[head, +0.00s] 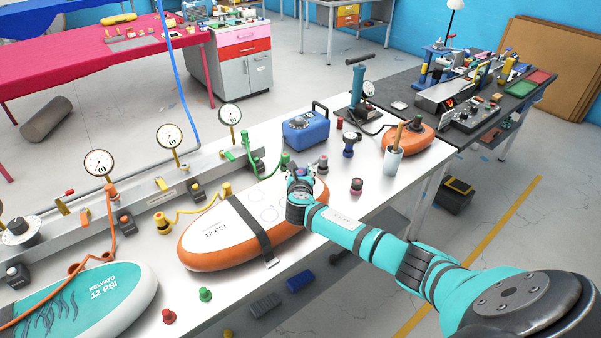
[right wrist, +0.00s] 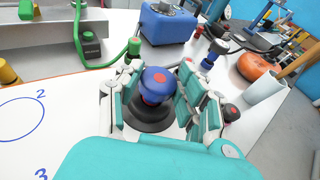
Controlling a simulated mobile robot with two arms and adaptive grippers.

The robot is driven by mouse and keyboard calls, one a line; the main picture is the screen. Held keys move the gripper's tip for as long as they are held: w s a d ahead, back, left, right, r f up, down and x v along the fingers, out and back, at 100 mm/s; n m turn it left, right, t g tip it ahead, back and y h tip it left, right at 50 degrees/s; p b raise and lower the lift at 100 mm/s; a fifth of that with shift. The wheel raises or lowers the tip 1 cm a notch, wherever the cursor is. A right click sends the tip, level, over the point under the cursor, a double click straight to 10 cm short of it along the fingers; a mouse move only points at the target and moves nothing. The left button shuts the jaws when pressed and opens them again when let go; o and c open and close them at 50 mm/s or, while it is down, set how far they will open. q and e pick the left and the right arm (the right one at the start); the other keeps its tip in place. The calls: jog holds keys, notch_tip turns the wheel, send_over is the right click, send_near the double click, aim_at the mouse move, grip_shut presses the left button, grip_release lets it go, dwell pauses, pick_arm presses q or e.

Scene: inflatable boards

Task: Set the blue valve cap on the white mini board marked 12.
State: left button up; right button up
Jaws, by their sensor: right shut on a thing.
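The white mini board (head: 205,235) has an orange side, the print "12 PSI" and a dark strap across it. It lies on the white table, and its top shows drawn circles, with a 2 and a 3 in the right wrist view (right wrist: 22,115). My right gripper (head: 299,172) is over the board's far right end. In the right wrist view its fingers are shut on the blue valve cap (right wrist: 157,82), which has a red dot on top and a dark flared base. I cannot tell whether the base touches anything. My left gripper is not in view.
A blue pump box (head: 306,128) stands behind my right gripper. Loose caps stand nearby, one dark with a pink top (head: 356,186). A white cup (head: 392,162) and an orange board (head: 409,137) are to the right. A teal board (head: 90,295) lies front left.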

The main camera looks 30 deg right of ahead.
jog(key=shift+f, duration=0.4)
jog(key=o, duration=1.3)
jog(key=shift+s, duration=0.1)
jog(key=v, duration=1.2)
